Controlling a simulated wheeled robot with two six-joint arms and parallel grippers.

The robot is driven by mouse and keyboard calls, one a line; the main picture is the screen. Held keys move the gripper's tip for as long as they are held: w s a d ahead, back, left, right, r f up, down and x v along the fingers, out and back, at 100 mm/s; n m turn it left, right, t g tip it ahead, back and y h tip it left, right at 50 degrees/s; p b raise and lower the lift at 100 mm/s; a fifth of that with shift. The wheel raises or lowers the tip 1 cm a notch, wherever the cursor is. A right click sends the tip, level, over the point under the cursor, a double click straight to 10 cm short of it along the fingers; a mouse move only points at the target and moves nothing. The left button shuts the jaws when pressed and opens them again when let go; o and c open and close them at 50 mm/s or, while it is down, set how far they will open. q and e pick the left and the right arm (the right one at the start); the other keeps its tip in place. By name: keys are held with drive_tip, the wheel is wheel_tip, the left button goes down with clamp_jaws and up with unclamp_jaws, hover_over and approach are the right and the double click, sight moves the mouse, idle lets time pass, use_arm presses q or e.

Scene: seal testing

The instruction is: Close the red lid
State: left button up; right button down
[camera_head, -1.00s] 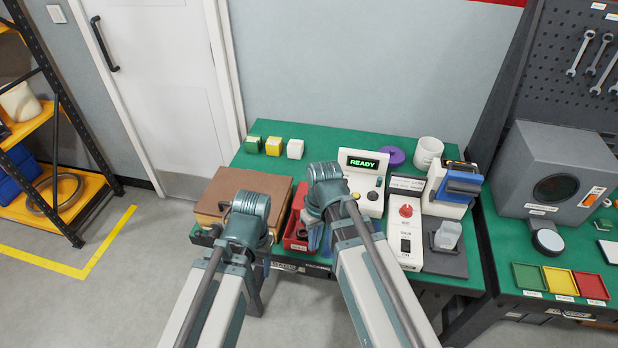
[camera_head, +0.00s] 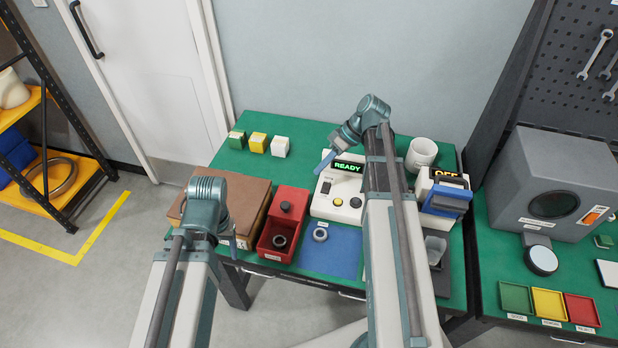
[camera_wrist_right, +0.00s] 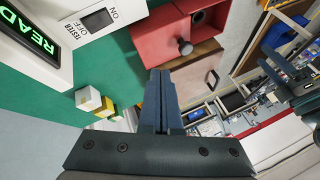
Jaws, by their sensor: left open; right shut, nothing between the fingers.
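The red box (camera_head: 264,239) stands on the table with its front compartment open, and a dark ring (camera_head: 279,242) lies inside. The red lid (camera_head: 291,194), with a black knob (camera_head: 286,206), is at the back part of the box, away from the open front. The lid also shows in the right wrist view (camera_wrist_right: 155,38). My right gripper (camera_head: 325,162) is shut and empty, behind and right of the box, beside the READY tester (camera_head: 335,195). My left gripper (camera_head: 228,232) is open left of the box, its fingers mostly hidden by its wrist.
A brown box (camera_head: 247,195) stands directly left of the red box. A blue mat (camera_head: 325,257) with a grey ring (camera_head: 320,234) lies to the right. Several small blocks (camera_head: 258,142) sit at the back left. Green tabletop is free behind the red box.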

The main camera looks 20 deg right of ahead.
drive_tip(key=b, duration=0.7)
approach(296, 204)
drive_tip(key=w+a+f, duration=0.1)
drive_tip(key=w+f, duration=0.1)
drive_tip(key=shift+w+a+f, duration=0.35)
drive_tip(key=shift+a, duration=0.05)
drive_tip(key=shift+s+a+f, duration=0.1)
drive_tip(key=shift+s+a, duration=0.4)
drive_tip(key=shift+a, duration=0.4)
drive_tip(key=shift+s+a+f, duration=0.1)
drive_tip(key=shift+s+a, duration=0.35)
drive_tip(key=shift+a, duration=0.45)
use_arm(q)
wheel_tip(296, 204, down, 8)
